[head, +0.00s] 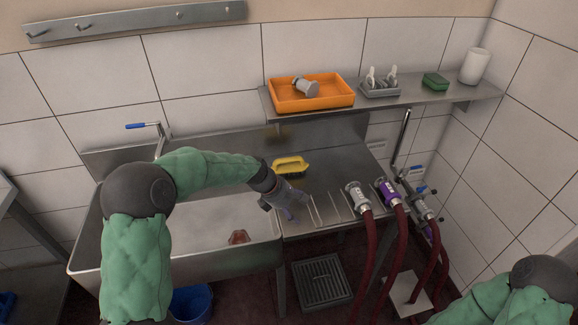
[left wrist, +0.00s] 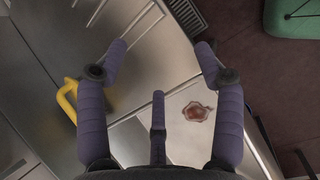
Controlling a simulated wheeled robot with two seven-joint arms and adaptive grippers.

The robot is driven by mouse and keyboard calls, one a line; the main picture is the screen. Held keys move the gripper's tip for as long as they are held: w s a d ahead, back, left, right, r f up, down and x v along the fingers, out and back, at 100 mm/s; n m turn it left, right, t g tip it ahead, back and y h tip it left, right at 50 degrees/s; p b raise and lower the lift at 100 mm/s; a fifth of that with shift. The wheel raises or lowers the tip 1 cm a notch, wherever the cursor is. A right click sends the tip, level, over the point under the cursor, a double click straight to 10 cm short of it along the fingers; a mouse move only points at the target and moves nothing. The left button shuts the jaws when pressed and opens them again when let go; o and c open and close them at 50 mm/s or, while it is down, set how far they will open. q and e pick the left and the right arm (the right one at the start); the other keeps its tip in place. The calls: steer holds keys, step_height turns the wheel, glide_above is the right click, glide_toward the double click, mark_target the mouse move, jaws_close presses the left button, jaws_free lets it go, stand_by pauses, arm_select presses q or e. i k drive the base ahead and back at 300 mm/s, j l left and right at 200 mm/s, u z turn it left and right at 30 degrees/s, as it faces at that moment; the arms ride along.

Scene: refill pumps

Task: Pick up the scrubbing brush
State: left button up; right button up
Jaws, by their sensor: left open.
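The scrubbing brush (head: 291,163) has a yellow handle block and dark bristles. It lies on the steel counter just right of the sink, below the wall shelf. In the left wrist view its yellow handle (left wrist: 66,97) shows at the left, partly hidden behind a purple finger. My left gripper (head: 289,212) is over the counter, nearer to me than the brush and apart from it. In the left wrist view the fingers of my left gripper (left wrist: 162,50) are spread with nothing between them. My right arm shows at the lower right, but its gripper is out of view.
The sink (head: 205,262) is left of the counter, with a reddish item (head: 237,237) inside. Hose couplings (head: 357,193) with red hoses stand along the counter's right side. The shelf (head: 430,97) above holds an orange tray (head: 278,104) and a green sponge (head: 435,80). Counter around the brush is clear.

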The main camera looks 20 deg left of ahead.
mark_target(294, 164)
steer(key=i+j, duration=0.8)
